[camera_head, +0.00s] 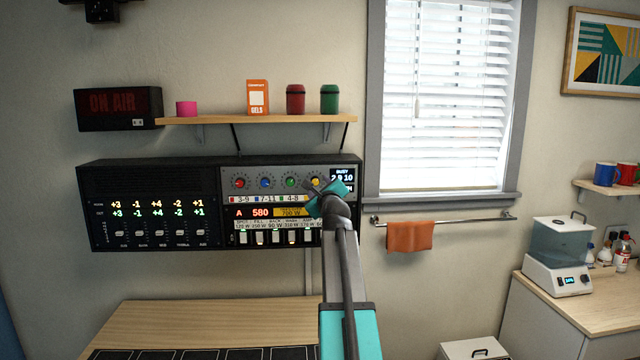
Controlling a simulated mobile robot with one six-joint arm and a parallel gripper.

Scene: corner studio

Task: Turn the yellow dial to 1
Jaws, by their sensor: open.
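The yellow dial (315,182) is the rightmost in a row of dials on the wall-mounted control panel (228,184). Red (240,183), blue (265,183) and green (290,182) dials sit to its left. My gripper (312,187) is at the yellow dial, open, and its dark fingers overlap the dial's lower part in the picture. I cannot tell whether the fingers touch the dial. A small display (341,176) right of the dial shows digits, partly covered by my gripper. The dial's pointer and scale are too small to read.
Below the dials are a red "A 580" readout (255,212) and a row of switches (260,238). A black slider unit (150,207) adjoins at left. A wooden shelf (220,119) with small items hangs above. A wooden desk (200,322) stands below.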

